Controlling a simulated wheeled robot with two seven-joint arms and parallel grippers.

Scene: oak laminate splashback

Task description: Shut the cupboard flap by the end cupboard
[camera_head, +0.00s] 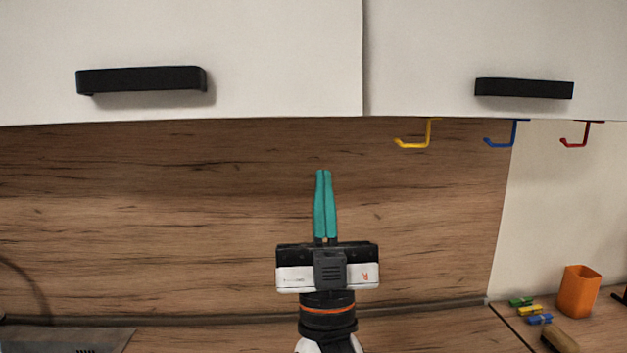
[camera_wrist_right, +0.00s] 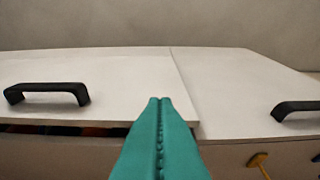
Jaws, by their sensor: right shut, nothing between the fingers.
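The left white cupboard flap (camera_head: 230,45) has a black bar handle (camera_head: 142,80). In the right wrist view the flap (camera_wrist_right: 110,75) stands slightly out from its cupboard, with a narrow dark gap (camera_wrist_right: 60,129) under its lower edge. The right cupboard front (camera_head: 500,45) beside it has its own black handle (camera_head: 524,88) and looks flush. My right gripper (camera_head: 323,172) has teal fingers pressed together, empty, pointing up. In the head view they appear below the flap's lower edge, left of the seam; I see no contact. My left gripper is not in view.
Yellow (camera_head: 414,140), blue (camera_head: 502,135) and red hooks (camera_head: 577,137) hang under the right cupboard. An orange cup (camera_head: 579,291) and coloured clips (camera_head: 530,310) are on the counter at right. The wooden splashback (camera_head: 150,220) is clear.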

